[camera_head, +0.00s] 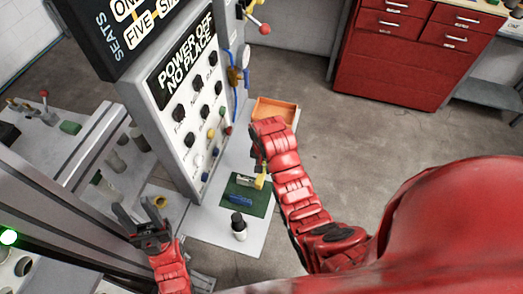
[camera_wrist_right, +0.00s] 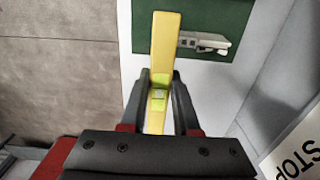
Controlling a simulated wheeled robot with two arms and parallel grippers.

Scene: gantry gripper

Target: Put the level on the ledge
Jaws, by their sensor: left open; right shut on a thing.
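The yellow level (camera_wrist_right: 165,38) is held between the fingers of my right gripper (camera_wrist_right: 159,88) in the right wrist view, with its green vial between the fingertips. In the head view a small yellow part of the level (camera_head: 260,182) shows above the green mat, and the arm hides much of the gripper. The light grey ledge (camera_head: 210,226) runs along the foot of the control panel. The level overlaps the mat in the picture; I cannot tell if it touches. My left gripper (camera_head: 145,212) is open and empty, left of the ledge.
On the ledge are a green mat (camera_head: 257,205) with a silver tool and a blue item (camera_head: 240,199), a black-topped bottle (camera_head: 239,226) and an orange tray (camera_head: 275,110). The control panel (camera_head: 177,130) stands along the left. A red cabinet (camera_head: 390,75) stands behind.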

